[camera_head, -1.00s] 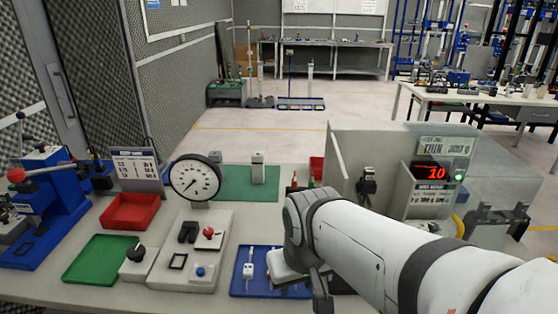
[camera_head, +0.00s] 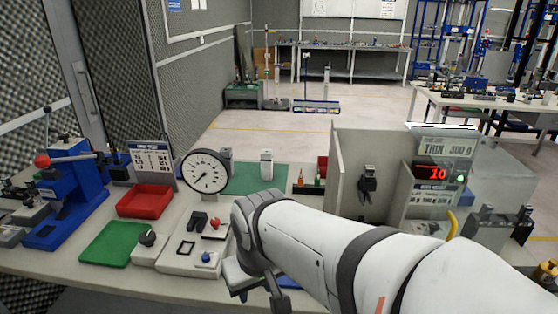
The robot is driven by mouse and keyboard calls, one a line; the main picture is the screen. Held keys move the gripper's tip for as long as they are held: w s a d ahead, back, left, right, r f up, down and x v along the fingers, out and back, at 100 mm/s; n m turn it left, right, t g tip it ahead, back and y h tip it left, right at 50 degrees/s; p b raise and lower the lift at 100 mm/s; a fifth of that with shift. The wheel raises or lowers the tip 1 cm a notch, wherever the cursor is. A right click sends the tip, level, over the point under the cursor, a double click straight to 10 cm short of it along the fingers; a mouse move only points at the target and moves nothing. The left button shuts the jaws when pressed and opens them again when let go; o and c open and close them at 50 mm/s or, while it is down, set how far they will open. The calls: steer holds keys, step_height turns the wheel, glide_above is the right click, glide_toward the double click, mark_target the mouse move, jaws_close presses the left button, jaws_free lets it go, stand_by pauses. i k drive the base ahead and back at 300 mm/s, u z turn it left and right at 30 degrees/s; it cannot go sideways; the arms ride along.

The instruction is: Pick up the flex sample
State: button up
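I cannot make out a flex sample in the current view. A blue tray (camera_head: 288,282) shows only as a small patch behind my arm, and anything lying on it is hidden. My gripper (camera_head: 258,294) points down at the front of the bench, over the tray area and just right of the white fixture plate. Its fingertips are dark and partly cut off by the arm and the picture's lower part, so I cannot see whether it is open or holds anything.
A white fixture plate (camera_head: 181,258) with small parts lies left of my gripper. A round dial gauge (camera_head: 206,172) stands behind it. A green tray (camera_head: 106,244) and red tray (camera_head: 145,202) lie further left. A walled tester (camera_head: 432,185) stands right, beyond my arm.

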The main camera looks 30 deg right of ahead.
mark_target(369, 171)
steer(key=u, duration=0.05)
steer(key=k, duration=1.55)
steer(key=z, duration=1)
steer(key=i, duration=1)
steer(key=z, duration=0.05)
